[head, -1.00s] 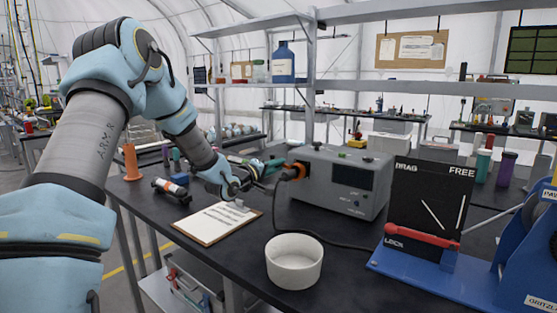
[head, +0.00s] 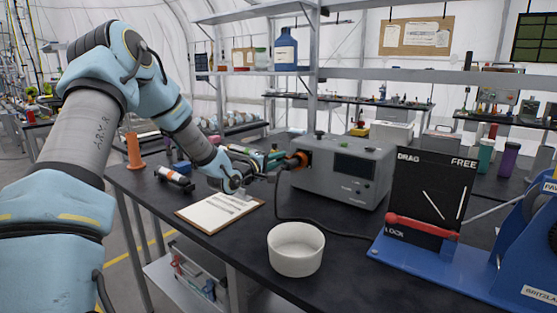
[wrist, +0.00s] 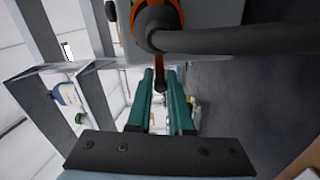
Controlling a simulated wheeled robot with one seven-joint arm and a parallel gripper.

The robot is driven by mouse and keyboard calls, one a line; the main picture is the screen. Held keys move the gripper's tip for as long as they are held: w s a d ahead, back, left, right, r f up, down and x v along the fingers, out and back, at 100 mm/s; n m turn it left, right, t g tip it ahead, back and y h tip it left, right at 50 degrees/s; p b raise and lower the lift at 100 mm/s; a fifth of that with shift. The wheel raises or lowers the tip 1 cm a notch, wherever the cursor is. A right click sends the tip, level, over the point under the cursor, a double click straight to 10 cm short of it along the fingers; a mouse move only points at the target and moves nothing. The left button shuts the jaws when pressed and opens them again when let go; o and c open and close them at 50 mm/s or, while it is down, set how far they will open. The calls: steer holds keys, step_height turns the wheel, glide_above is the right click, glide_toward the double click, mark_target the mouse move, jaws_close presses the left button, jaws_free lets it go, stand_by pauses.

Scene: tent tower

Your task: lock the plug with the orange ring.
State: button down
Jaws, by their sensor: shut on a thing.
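The grey box (head: 343,172) stands on the dark bench with the plug's orange ring (head: 299,159) at its left end. A black cable (head: 277,200) hangs from the plug to the bench. My gripper (head: 275,163) is beside the plug. The plug's seat in the box is mostly hidden.
A white bowl (head: 296,251) stands in front of the box. A clipboard (head: 218,210) lies below my arm. A blue stand with a black DRAG/FREE panel (head: 432,190) is on the right. Shelves (head: 262,73) rise behind.

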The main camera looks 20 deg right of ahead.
steer(key=c, duration=1)
jaws_free()
steer(key=shift+f, duration=0.25)
steer(key=shift+c, duration=0.2)
steer(key=shift+o, duration=1)
steer(key=shift+r, duration=0.15)
steer(key=b+v, duration=0.2)
steer(key=v, duration=0.8)
steer(key=shift+s+a, duration=0.2)
steer(key=shift+a, duration=0.15)
